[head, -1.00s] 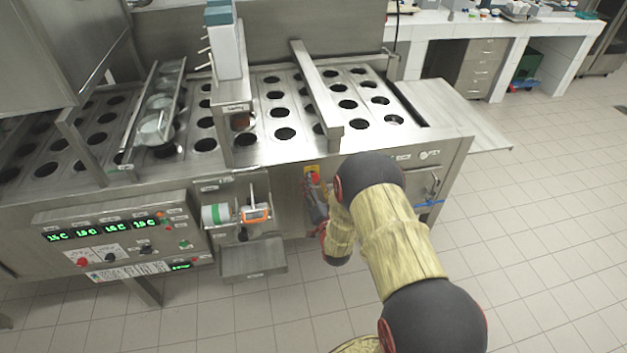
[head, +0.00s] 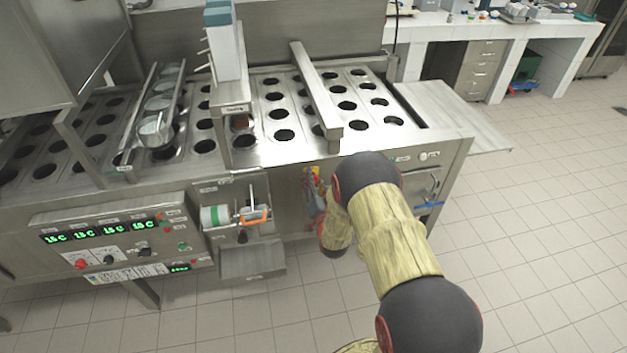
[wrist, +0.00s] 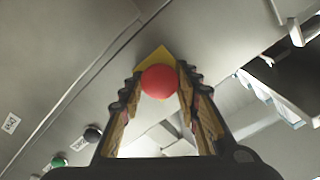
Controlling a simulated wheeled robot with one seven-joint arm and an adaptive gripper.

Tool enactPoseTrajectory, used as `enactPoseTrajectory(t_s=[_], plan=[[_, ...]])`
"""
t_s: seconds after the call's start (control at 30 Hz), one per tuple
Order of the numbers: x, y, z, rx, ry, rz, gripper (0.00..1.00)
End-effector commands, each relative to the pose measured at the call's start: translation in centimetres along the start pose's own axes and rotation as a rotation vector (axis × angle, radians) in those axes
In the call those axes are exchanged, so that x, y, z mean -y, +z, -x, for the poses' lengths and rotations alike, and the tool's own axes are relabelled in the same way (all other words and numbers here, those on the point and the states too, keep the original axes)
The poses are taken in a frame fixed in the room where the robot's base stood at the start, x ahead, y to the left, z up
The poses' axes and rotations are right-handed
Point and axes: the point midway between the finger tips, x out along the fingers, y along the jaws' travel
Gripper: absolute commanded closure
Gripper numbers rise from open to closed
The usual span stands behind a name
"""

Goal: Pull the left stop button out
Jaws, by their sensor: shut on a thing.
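The red stop button (wrist: 158,80) is round and sits in front of a yellow plate (wrist: 157,55) in the wrist view. My gripper (wrist: 160,93) has one finger on each side of it, and its tips are shut on the button. In the head view, my gripper (head: 314,195) is at the machine's front face, below the top edge. There the yellow plate (head: 311,169) shows only in part, and the fingers and arm largely hide the button. How far out the button stands cannot be told.
A control panel (head: 120,240) with green displays and another red button (head: 80,264) is at the left. A dispenser with an orange handle (head: 253,217) stands left of my gripper, above a steel tray (head: 252,260). The floor at right is clear.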

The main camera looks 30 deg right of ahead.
Motion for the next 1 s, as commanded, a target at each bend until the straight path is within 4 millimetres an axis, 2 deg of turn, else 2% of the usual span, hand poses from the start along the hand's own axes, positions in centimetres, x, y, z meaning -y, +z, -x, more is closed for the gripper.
enactPoseTrajectory(t_s=[0.47,0.8,1.0], plan=[[-0.1,0.0,0.0,0.000,0.001,0.000,0.99],[-0.1,0.0,0.1,0.000,0.001,0.000,1.00],[-0.1,0.1,1.2,0.001,0.002,0.000,1.00]])
